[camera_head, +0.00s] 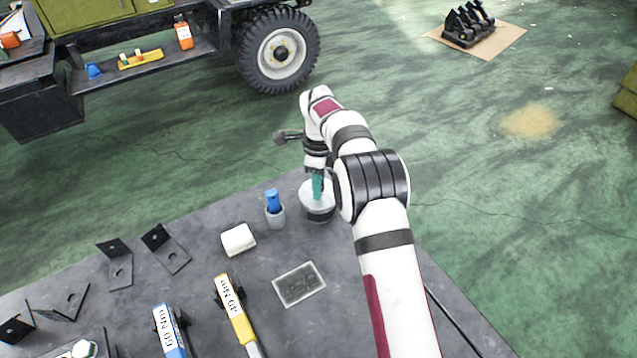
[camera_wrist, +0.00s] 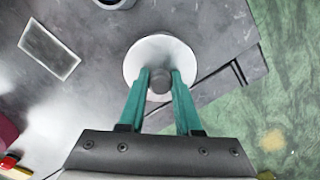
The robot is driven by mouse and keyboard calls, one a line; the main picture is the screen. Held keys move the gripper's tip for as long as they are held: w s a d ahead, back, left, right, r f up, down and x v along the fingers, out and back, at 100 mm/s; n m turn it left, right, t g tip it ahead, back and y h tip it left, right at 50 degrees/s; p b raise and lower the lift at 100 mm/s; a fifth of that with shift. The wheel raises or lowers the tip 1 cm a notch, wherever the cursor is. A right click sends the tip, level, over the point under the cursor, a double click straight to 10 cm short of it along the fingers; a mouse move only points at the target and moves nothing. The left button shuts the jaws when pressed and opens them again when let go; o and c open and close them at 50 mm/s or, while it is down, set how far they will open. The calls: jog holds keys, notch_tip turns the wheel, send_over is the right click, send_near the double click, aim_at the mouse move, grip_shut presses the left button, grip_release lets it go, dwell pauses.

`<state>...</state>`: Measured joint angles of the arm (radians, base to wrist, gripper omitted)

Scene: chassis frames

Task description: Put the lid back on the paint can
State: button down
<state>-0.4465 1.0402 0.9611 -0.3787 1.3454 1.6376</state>
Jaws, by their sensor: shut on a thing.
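A round white lid (camera_head: 314,197) sits at the far edge of the grey table, over the dark paint can (camera_head: 321,217). My gripper (camera_head: 317,187) points down at the lid from above. In the wrist view the lid (camera_wrist: 178,54) is a pale disc with a grey knob (camera_wrist: 159,80) in its middle. The green fingers of my gripper (camera_wrist: 160,82) are closed around that knob, one on each side. The lid hides the can in the wrist view. I cannot tell whether the lid is seated on the rim or just above it.
A grey cup with a blue object (camera_head: 274,203) stands just left of the can. A white block (camera_head: 238,240), a framed plate (camera_head: 299,284), two torque wrenches (camera_head: 236,312) and several black brackets (camera_head: 165,248) lie on the table (camera_head: 205,275). The table edge is close behind the can.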

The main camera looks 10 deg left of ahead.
dwell(0.3)
jog(key=shift+c, duration=0.2)
grip_release()
dwell(0.3)
jog(key=shift+r, duration=3.5)
grip_shut()
